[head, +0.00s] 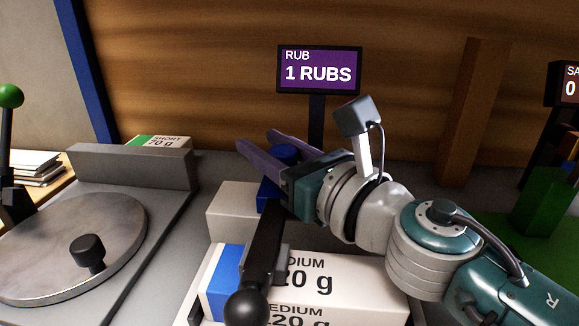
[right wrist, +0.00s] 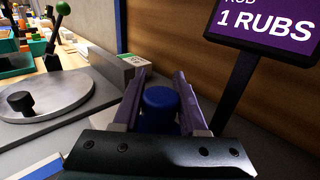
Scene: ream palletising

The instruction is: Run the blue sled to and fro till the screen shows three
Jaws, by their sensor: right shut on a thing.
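The screen (head: 319,69) stands on a dark post and reads "RUB" and "1 RUBS"; it also shows at the upper right of the right wrist view (right wrist: 264,20). The blue sled (head: 268,192) is partly hidden behind my right gripper, above a pale block (head: 228,207). Its round blue knob (right wrist: 160,102) is between the purple fingers of my right gripper (head: 258,144). The gripper is shut on that knob, with the fingertips reaching past it. My left gripper is in neither view.
Stacked "MEDIUM 120 g" reams (head: 320,270) lie in front, under a black bar with a ball end (head: 247,306). A grey machine with a round plate (head: 60,245) is at left. A wooden wall (head: 200,60) closes the back. A green block (head: 540,200) is at right.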

